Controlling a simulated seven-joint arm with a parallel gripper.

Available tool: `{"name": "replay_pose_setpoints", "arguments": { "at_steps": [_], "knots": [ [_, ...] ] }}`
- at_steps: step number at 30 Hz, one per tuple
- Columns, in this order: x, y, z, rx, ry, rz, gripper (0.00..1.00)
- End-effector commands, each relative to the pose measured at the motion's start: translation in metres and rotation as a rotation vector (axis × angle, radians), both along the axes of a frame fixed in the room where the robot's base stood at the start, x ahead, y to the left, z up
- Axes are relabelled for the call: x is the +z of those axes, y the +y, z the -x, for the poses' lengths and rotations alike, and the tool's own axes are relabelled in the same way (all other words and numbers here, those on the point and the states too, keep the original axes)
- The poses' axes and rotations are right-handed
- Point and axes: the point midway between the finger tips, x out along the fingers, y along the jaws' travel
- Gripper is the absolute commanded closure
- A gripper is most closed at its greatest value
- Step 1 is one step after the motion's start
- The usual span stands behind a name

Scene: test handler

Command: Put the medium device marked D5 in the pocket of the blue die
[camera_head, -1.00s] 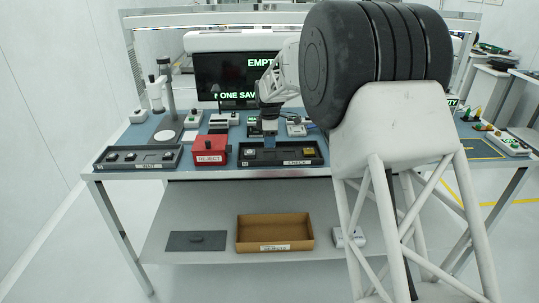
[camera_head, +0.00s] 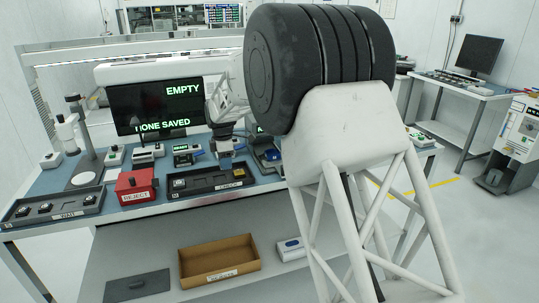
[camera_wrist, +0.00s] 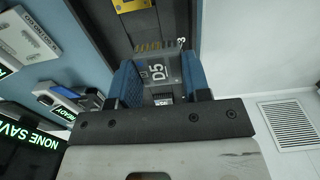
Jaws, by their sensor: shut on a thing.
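My gripper (camera_wrist: 160,72) is shut on the dark grey device marked D5 (camera_wrist: 157,73), which sits between its blue fingers in the wrist view. The device has a row of gold contacts along one edge. In the head view my gripper (camera_head: 226,148) is above the back side of the CHECK tray (camera_head: 215,194), and the device itself is too small to make out. A small blue part (camera_head: 272,155) shows on a dark unit right of my gripper, partly hidden by my arm. I cannot tell whether it is the blue die.
The CHECK tray holds a light-topped piece (camera_head: 180,183) and a yellow one (camera_head: 238,173), which also shows in the wrist view (camera_wrist: 130,5). A red REJECT box (camera_head: 136,186) and the WAIT tray (camera_head: 60,215) stand to the left. Small units with displays (camera_wrist: 68,98) stand behind.

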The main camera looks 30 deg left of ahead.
Motion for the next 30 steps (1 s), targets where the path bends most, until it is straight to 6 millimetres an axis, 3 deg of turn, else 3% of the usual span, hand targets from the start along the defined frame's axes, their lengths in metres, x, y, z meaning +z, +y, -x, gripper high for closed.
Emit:
{"name": "replay_pose_setpoints", "arguments": {
  "at_steps": [9, 15, 21, 30],
  "knots": [
    [0.02, -0.105, -0.048, -0.005, -0.001, -0.001, 0.77],
    [0.028, -0.155, -0.064, -0.003, -0.001, -0.001, 0.77],
    [0.031, -0.181, -0.071, -0.001, 0.0, 0.0, 0.77],
    [0.032, -0.187, -0.073, 0.0, 0.0, 0.0, 0.77]
  ]
}}
